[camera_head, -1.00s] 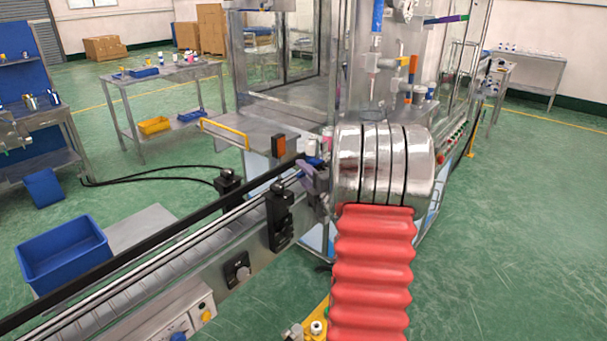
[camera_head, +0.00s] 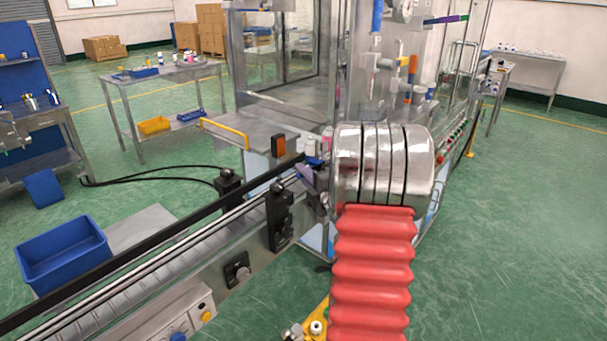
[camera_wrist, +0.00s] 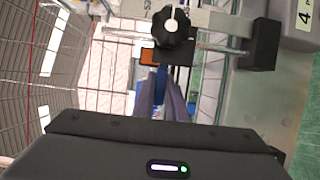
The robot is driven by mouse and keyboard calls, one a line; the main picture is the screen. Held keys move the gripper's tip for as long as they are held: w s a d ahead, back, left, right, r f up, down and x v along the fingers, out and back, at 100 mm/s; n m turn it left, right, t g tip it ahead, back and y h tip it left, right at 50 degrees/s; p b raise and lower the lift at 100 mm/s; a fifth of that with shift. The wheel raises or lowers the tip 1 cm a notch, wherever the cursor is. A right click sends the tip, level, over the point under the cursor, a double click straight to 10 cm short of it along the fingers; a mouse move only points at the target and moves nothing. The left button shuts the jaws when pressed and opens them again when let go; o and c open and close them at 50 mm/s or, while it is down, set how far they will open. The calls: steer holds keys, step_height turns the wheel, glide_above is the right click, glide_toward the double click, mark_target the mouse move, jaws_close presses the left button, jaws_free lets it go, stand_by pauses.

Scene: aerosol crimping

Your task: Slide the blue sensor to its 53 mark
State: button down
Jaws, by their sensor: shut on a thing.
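The blue sensor (camera_wrist: 159,75) shows in the wrist view as a small blue piece between the tips of my two purple-grey fingers. My gripper (camera_wrist: 160,88) is shut on it. A black knob (camera_wrist: 171,28) on a metal bracket stands just beyond the fingertips. In the head view, my gripper (camera_head: 313,178) is at the far end of the conveyor rail, partly hidden behind my own arm. A small blue part (camera_head: 313,161) shows just above the fingers there.
The conveyor (camera_head: 160,262) runs from lower left to the machine, with black brackets (camera_head: 279,215) along its side. An orange block (camera_head: 278,145) stands behind the rail. A blue bin (camera_head: 63,250) is at left. The green floor at right is clear.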

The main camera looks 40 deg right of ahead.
steer(key=shift+r, duration=1.6)
steer(key=c, duration=1.8)
jaws_free()
steer(key=shift+s, duration=0.1)
steer(key=v, duration=1.3)
steer(key=shift+s, duration=0.3)
steer(key=shift+s+a, duration=0.1)
steer(key=shift+s, duration=0.05)
